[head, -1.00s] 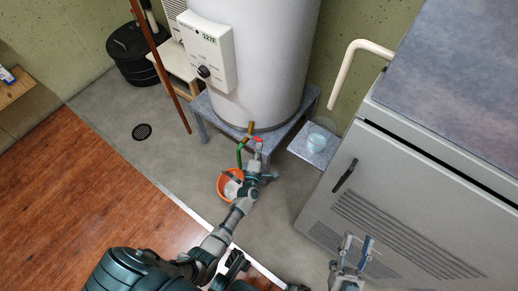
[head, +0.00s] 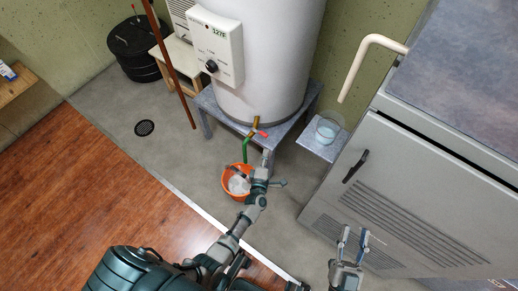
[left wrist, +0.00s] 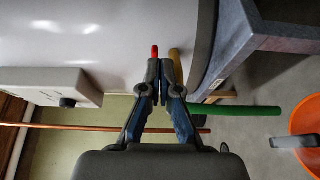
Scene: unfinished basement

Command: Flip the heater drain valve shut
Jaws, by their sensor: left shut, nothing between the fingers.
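The drain valve is a brass fitting (head: 255,123) low on the white water heater, with a small red handle (head: 264,134) sticking out to the right. A green hose (head: 246,150) runs down from it to an orange bucket (head: 237,190). My left gripper (head: 266,156) is shut and empty, just below the handle in the head view and apparently apart from it. In the left wrist view, the red handle (left wrist: 155,51) shows just past the closed fingertips (left wrist: 161,68), with the brass (left wrist: 174,64) to its right. My right gripper (head: 352,238) is open and empty, before the grey cabinet.
The heater (head: 270,60) stands on a grey metal stand (head: 285,133). A side shelf (head: 322,146) holds a clear container (head: 327,129). The grey cabinet (head: 390,180) fills the right. A brown pole (head: 168,62) leans at the left. The floor left of the bucket is clear.

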